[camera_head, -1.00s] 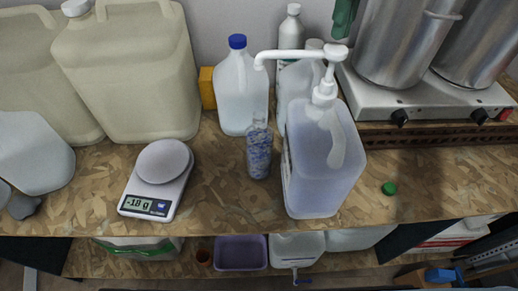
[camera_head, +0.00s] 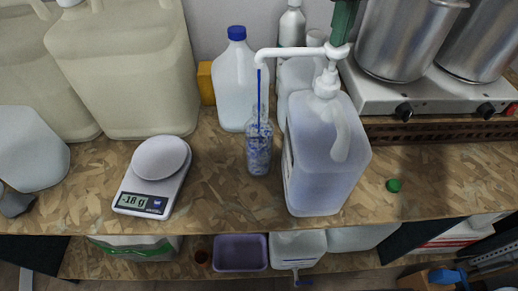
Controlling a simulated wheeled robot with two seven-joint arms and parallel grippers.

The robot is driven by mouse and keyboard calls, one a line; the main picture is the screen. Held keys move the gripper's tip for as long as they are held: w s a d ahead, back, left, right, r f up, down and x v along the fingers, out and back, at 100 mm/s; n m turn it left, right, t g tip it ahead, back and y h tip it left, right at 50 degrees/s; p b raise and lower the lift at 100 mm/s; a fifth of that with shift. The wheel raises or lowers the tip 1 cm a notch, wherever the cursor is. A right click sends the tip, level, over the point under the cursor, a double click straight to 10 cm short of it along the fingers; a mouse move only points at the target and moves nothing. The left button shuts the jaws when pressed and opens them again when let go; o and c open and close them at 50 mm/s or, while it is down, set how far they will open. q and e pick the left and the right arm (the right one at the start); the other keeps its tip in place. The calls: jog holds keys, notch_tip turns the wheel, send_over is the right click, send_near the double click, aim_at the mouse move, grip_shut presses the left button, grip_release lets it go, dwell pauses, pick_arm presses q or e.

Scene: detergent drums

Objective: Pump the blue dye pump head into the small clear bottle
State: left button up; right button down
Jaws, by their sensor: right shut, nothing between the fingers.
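The white pump head (camera_head: 336,52) sits on a large translucent container (camera_head: 325,165) with pale bluish contents. Its long spout points left, over the small clear bottle (camera_head: 258,155). A thin blue stream (camera_head: 259,95) runs from the spout tip down into the bottle's mouth. The bottle stands upright on the bench, left of the container, and its lower part looks speckled blue. My right gripper (camera_head: 341,38), green, comes from the top edge; it is shut and empty, its tip against the top of the pump head. My left gripper is not in view.
A scale (camera_head: 154,178) stands left of the bottle. A blue-capped jug (camera_head: 236,85) is behind it. Large beige canisters (camera_head: 130,70) fill the back left. A hotplate with steel pots (camera_head: 405,40) is at the right. A green cap (camera_head: 394,186) lies on the bare bench.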

jog(key=shift+f+b, duration=0.7)
jog(key=shift+f, duration=0.45)
jog(key=shift+r+p, duration=2)
jog(key=shift+r, duration=0.95)
notch_tip(320, 180, up, 6)
jog(key=p, duration=0.4)
